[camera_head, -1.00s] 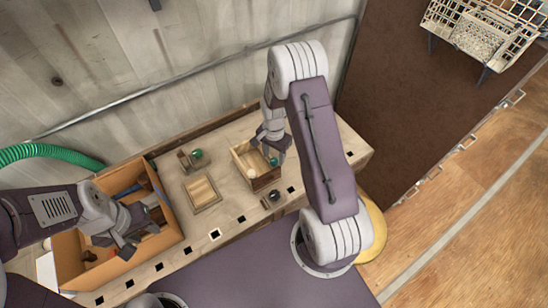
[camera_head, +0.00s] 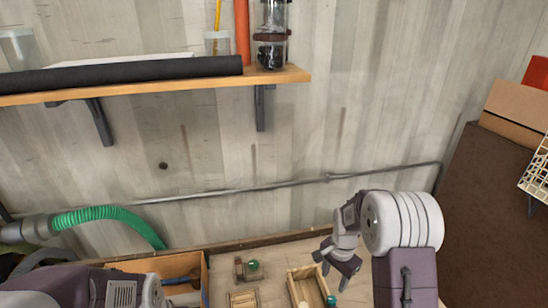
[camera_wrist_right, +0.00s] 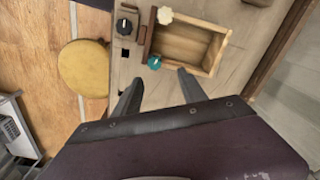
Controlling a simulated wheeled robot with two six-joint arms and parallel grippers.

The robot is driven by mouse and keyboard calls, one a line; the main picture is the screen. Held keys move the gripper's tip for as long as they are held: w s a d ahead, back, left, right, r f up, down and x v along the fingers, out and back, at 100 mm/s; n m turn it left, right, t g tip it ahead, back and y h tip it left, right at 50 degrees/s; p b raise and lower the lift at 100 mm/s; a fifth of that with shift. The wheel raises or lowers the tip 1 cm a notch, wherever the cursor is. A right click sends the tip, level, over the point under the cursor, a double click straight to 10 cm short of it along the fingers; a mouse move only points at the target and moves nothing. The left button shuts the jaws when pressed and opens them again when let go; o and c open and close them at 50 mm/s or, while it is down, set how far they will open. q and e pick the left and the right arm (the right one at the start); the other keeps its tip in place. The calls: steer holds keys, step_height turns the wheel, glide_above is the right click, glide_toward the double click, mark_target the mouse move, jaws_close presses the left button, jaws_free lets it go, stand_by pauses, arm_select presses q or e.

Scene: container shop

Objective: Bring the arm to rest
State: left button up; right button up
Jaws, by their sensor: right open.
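My right gripper (camera_head: 335,274) is open and empty in the head view, above the right part of the workbench (camera_head: 300,252). In the right wrist view its two fingers (camera_wrist_right: 159,76) are spread apart with nothing between them. A small open wooden box (camera_wrist_right: 187,48) lies just beyond the fingertips. A teal knob (camera_wrist_right: 155,62) and a cream scalloped knob (camera_wrist_right: 165,15) show at the box's near end. In the head view the box (camera_head: 306,288) is just left of the gripper. My left arm enters at the lower left; its gripper is out of frame.
An orange-brown carton (camera_head: 168,266) stands at the bench's left. A green hose (camera_head: 110,213) curves above it. A wall shelf (camera_head: 180,87) holds a black roll and a jar. A yellow round seat (camera_wrist_right: 84,68) is beside the bench in the wrist view.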

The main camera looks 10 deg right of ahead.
steer(key=s+a+r+n+t+b, duration=0.1)
steer(key=s+a+r+n, duration=0.4)
steer(key=s+a+r, duration=0.15)
steer(key=s+f+n, duration=0.2)
steer(key=s+n, duration=0.4)
steer(key=s, duration=0.1)
steer(key=shift+s+a+f+n, duration=0.25)
steer(key=shift+s+f+n, duration=0.05)
steer(key=shift+f, duration=0.05)
steer(key=shift+w, duration=0.15)
stand_by(0.7)
